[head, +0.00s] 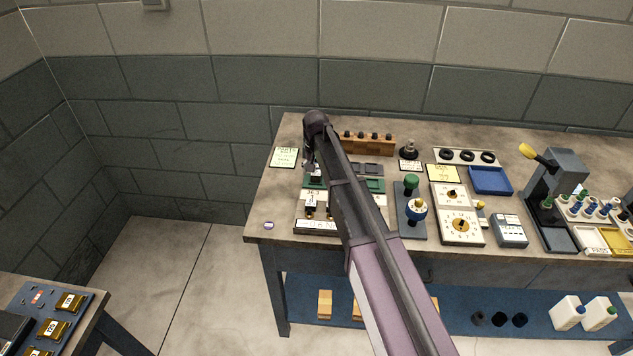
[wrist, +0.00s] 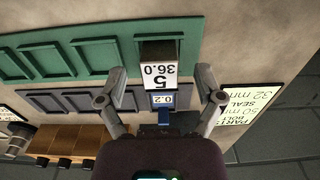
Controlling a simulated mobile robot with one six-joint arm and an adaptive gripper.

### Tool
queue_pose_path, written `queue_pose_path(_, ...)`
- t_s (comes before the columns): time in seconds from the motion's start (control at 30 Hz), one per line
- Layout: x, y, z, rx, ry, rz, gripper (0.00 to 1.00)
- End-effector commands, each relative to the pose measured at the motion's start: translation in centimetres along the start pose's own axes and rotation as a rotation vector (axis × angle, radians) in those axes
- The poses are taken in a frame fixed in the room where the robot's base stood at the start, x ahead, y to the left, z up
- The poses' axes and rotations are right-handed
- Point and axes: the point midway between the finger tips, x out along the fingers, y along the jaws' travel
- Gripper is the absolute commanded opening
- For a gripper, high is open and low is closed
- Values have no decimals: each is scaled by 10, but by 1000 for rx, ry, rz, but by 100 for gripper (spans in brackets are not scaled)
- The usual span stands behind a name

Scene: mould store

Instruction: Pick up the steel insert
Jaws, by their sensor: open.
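A small steel block, which looks like the steel insert (wrist: 160,48), stands at the end of the green tray in the wrist view. A white label on it reads 36.0 and 5, upside down in this view. A smaller blue-edged piece marked 0.2 (wrist: 161,99) shows beside the label, nearer my palm. My gripper (wrist: 161,76) is open, one finger on each side of the labelled block, with visible gaps. I cannot tell how far the fingertips are above it. In the head view my gripper (head: 311,163) is over the left end of the green tray; the arm hides much there.
The green tray (wrist: 55,63) has several empty-looking recesses, with grey recesses alongside. A wooden block with dark knobs (head: 368,145) stands behind. A part card (head: 285,157) lies left. Gauges, a blue tray (head: 490,180) and bottles fill the right.

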Motion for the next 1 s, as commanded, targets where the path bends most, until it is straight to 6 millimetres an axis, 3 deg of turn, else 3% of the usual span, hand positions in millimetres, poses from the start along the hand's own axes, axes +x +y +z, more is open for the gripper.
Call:
queue_pose_path(0.17,10,0,0,0,0,0,86)
queue_pose_path(0.8,10,0,0,1,0,0,86)
queue_pose_path(0.87,10,0,0,1,0,0,71)
queue_pose_path(1.0,10,1,0,1,0,0,29)
